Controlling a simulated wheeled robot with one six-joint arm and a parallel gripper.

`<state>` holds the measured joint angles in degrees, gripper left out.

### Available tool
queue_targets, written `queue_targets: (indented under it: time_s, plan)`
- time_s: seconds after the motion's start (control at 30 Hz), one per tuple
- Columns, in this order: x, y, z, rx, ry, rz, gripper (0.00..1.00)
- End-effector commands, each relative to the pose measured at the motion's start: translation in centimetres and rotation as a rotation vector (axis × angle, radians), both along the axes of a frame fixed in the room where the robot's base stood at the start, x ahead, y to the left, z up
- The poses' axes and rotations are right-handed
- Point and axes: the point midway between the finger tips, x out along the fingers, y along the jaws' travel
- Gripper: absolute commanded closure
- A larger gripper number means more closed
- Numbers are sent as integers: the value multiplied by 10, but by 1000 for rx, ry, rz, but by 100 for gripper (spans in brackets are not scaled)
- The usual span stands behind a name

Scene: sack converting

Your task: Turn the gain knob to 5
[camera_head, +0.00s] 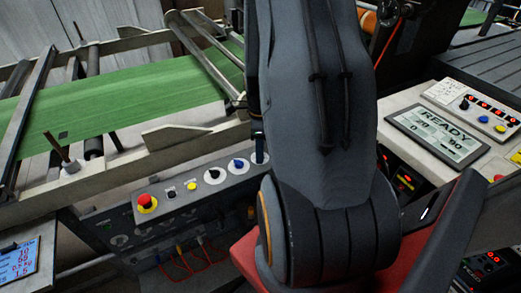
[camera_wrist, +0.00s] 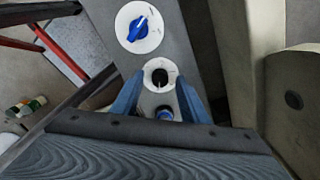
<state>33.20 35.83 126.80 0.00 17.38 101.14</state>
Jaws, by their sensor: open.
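The control panel carries a row of white round dials, and I cannot read which one is marked gain. In the wrist view a white dial with a dark knob (camera_wrist: 160,77) sits between the tips of my gripper (camera_wrist: 160,86). The two blue fingers are apart, one on each side of it, and contact cannot be told. A larger white dial with a blue knob (camera_wrist: 139,27) lies just beyond; it also shows in the head view (camera_head: 238,165). In the head view a dial with a black knob (camera_head: 214,174) is left of it. My gripper (camera_head: 258,142) hangs over the rightmost dial (camera_head: 260,158), partly hiding it.
A red emergency button (camera_head: 147,203), a small switch (camera_head: 170,193) and a yellow button (camera_head: 192,186) share the panel. A green web (camera_head: 120,98) runs behind on a pale frame. A console screen reading READY (camera_head: 440,135) stands at right.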

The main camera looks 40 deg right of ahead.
Motion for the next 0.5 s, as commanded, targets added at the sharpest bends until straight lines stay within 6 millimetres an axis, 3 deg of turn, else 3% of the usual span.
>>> queue_targets:
  time_s: [0.5]
  plan:
    - [1, -1, 63, -2, -4, -1, 60]
